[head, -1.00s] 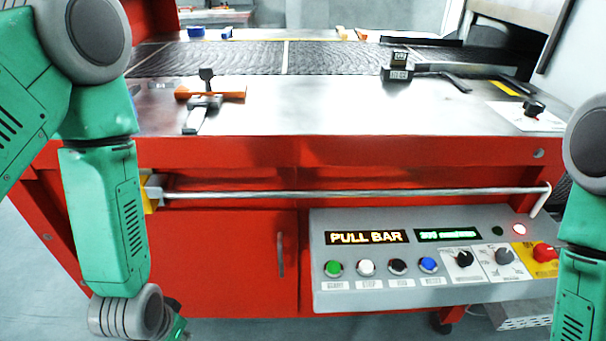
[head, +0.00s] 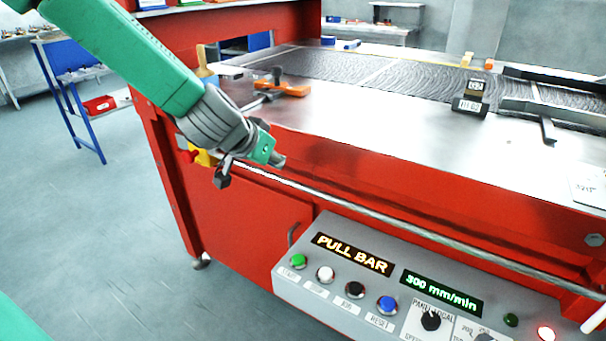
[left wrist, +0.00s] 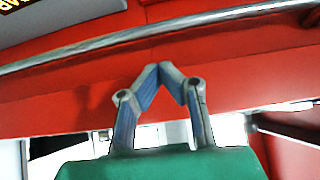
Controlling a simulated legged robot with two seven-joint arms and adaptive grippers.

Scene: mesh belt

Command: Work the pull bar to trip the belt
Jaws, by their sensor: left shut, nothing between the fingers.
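The pull bar (head: 410,227) is a thin metal rod along the red front of the belt machine. It runs from a yellow bracket (head: 203,157) at the left to the lower right of the head view. The bar also crosses the top of the left wrist view (left wrist: 150,35). My left gripper (head: 281,162) is near the bar's left end. In the left wrist view, its two fingertips (left wrist: 166,70) meet with nothing between them, and the bar lies beyond them, not between the fingers. I cannot tell the exact gap. My right gripper is out of view.
An orange clamp (head: 290,90) sits on the metal top. A blue-legged table (head: 75,118) stands left; floor between is clear.

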